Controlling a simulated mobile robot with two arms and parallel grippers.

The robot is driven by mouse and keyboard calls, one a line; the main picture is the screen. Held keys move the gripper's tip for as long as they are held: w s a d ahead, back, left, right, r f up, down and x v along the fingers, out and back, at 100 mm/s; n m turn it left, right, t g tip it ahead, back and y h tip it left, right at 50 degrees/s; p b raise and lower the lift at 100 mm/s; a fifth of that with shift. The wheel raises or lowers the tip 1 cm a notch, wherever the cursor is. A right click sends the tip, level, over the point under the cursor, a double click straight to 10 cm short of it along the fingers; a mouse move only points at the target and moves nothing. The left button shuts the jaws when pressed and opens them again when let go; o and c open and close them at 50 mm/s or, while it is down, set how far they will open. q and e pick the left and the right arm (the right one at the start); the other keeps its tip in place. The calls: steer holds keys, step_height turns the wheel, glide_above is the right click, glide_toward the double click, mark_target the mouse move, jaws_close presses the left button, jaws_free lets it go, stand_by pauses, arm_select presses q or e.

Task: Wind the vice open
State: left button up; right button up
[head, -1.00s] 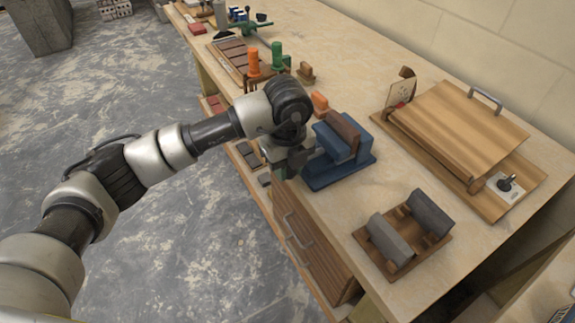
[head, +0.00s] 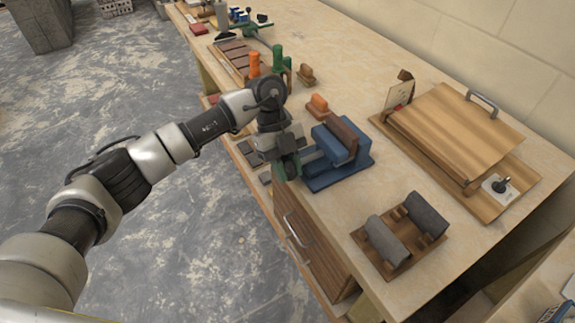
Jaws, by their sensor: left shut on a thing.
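The blue vice (head: 358,170) stands at the front edge of the workbench, with a brown block (head: 343,134) upright in its jaws. I cannot make out a gap between block and jaws. My left gripper (head: 287,166) is at the front of the vice, over the bench edge, pointing down. It is shut on the vice handle, which is mostly hidden by the gripper; the handle's angle cannot be told. My right gripper is not in view.
An orange block (head: 317,104) lies behind the vice. A wooden rack with two grey blocks (head: 386,238) stands to the right. A lidded wooden box (head: 455,132) is at the back right. Drawers (head: 305,240) are below.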

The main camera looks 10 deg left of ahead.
arm_select(q)
steer(key=shift+w+r, duration=0.1)
stand_by(0.5)
steer(key=o, duration=0.9)
steer(key=b+v, duration=0.1)
steer(key=v, duration=0.9)
steer(key=shift+w+a+r, duration=0.15)
steer(key=shift+w+a, duration=0.1)
steer(key=shift+w, duration=0.05)
